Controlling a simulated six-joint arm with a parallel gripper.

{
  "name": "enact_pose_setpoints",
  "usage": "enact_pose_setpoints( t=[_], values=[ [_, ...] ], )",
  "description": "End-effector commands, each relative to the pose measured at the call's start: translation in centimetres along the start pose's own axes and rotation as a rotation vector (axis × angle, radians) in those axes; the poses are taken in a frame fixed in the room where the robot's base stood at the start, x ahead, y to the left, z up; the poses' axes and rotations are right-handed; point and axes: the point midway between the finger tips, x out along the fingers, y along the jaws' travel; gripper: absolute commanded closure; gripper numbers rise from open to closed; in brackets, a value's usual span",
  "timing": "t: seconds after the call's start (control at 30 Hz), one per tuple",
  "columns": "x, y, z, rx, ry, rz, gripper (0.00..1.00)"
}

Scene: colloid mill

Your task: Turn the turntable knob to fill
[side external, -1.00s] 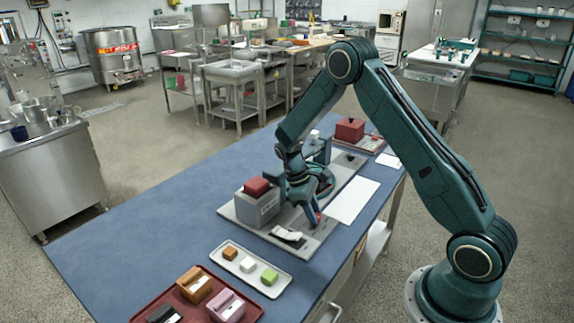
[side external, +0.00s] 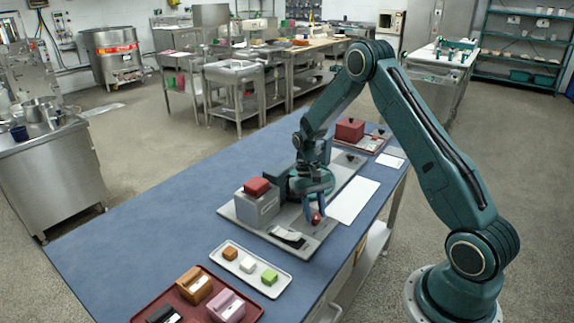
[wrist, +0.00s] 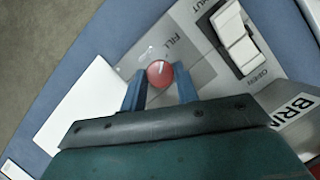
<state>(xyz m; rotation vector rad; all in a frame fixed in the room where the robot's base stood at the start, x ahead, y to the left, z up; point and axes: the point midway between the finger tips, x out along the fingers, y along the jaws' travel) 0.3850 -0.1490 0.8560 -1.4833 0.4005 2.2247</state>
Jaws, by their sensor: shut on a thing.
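A round red knob (wrist: 160,73) sits between the two blue fingers of my gripper (wrist: 160,92) in the wrist view, beside the printed word FILL on the grey plate. In the side view the knob (side external: 316,219) shows at the fingertips of my gripper (side external: 314,208), low over the plate's right part. My gripper is shut on the knob. The turntable under it is mostly hidden by my gripper and wrist. The grey base plate (side external: 318,235) lies on the blue bench top.
A grey box with a red block (side external: 257,187) stands left of my gripper. A black-and-white switch (wrist: 236,38) marked OPEN lies beside the knob. A white sheet (side external: 352,200) lies to the right. A tray with small blocks (side external: 226,264) is in front.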

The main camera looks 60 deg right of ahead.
Motion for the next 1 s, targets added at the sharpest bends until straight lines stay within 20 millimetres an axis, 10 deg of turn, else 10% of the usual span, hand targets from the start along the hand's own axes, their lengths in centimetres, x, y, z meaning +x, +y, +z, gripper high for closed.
enact_pose_setpoints(
  t=[0.77, 0.8, 1.0],
  values=[
    [-0.16, 0.12, -0.16, 0.133, 0.008, -0.056, 0.92],
    [-0.15, 0.12, -0.15, 0.133, 0.008, -0.055, 0.62],
    [-0.08, 0.12, -0.09, 0.132, 0.005, -0.055, 0.48]
  ],
)
